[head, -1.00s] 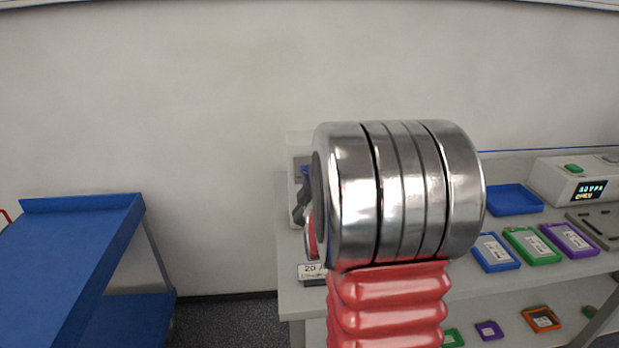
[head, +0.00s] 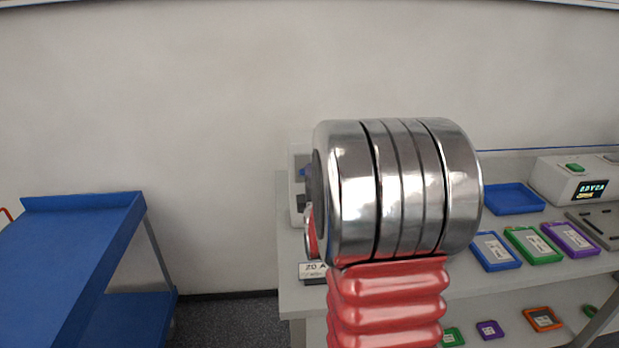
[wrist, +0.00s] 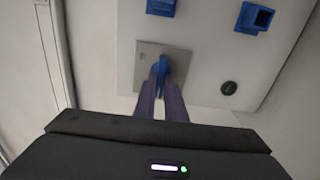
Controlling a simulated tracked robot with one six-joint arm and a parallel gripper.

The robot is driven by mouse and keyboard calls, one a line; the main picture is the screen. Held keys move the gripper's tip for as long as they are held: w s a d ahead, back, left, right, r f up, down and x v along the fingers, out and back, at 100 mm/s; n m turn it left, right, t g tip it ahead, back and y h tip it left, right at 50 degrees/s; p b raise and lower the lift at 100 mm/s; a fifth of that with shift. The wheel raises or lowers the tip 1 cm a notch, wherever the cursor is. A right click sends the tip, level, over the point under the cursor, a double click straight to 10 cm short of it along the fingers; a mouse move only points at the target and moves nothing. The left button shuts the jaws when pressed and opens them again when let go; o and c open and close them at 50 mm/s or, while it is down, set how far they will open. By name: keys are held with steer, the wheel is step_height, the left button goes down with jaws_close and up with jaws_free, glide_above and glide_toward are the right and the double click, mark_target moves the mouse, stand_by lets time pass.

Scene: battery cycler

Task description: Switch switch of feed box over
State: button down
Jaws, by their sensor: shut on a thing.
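The feed box (head: 296,152) is a pale box at the left end of the bench, mostly hidden behind my arm in the head view. In the wrist view its pale front panel (wrist: 205,62) fills the upper middle. The blue switch (wrist: 162,63) sticks out from a square grey plate (wrist: 147,50) on that panel. My gripper (wrist: 162,84) has its two dark fingers closed on the switch lever, one on each side. The fingertips and the lever's lower part overlap. The head view hides my fingers behind the arm.
Two blue sockets (wrist: 254,18) and a dark round knob (wrist: 229,88) are on the panel near the switch. A "20 A" label (head: 313,268) stands at the bench edge. A blue tray (head: 514,198) and several coloured packs lie to the right. A blue cart (head: 75,240) stands left.

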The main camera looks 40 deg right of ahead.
steer(key=shift+a+f, duration=0.2)
steer(key=c, duration=2.2)
jaws_free()
steer(key=o, duration=0.4)
steer(key=shift+d+r, duration=0.1)
